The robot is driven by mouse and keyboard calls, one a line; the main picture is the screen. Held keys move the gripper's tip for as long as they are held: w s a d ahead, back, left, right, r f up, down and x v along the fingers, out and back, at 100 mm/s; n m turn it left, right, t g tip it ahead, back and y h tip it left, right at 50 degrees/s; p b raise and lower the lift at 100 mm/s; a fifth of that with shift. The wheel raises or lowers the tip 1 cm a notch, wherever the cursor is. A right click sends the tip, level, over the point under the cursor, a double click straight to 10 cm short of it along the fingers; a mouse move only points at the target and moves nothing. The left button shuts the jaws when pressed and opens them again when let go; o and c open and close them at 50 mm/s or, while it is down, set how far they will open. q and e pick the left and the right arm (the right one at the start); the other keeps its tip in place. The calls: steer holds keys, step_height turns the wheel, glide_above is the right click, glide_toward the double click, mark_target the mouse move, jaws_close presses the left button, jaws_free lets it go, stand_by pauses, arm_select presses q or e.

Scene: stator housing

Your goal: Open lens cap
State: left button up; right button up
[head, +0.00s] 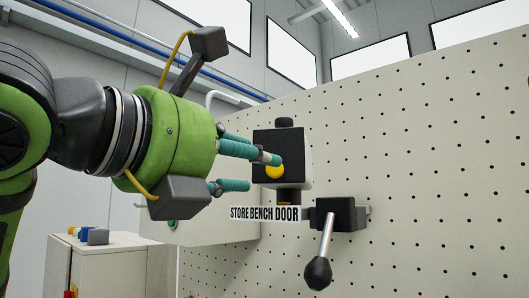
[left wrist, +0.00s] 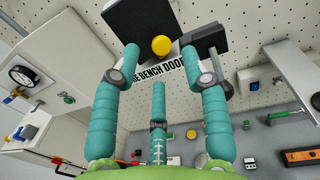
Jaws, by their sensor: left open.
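I cannot tell for sure which part is the lens cap. My left gripper (head: 262,172) is open, its teal fingers pointing at the yellow part, one fingertip overlapping it in the head view. In the left wrist view the yellow part (left wrist: 161,45) shows just beyond and between the two upper fingertips of the gripper (left wrist: 159,66), with nothing held. I cannot tell whether a finger touches it. My right gripper is not in view.
A "STORE BENCH DOOR" label (head: 264,214) is below the box. A black lever handle (head: 318,268) sticks out at its lower right. A cabinet (head: 98,262) stands at lower left. The pegboard (head: 440,170) at right is clear.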

mark_target(276, 153)
arm_select(q)
steer(key=p+x, duration=0.2)
steer(key=x, duration=0.2)
steer(key=shift+d, duration=0.1)
jaws_close()
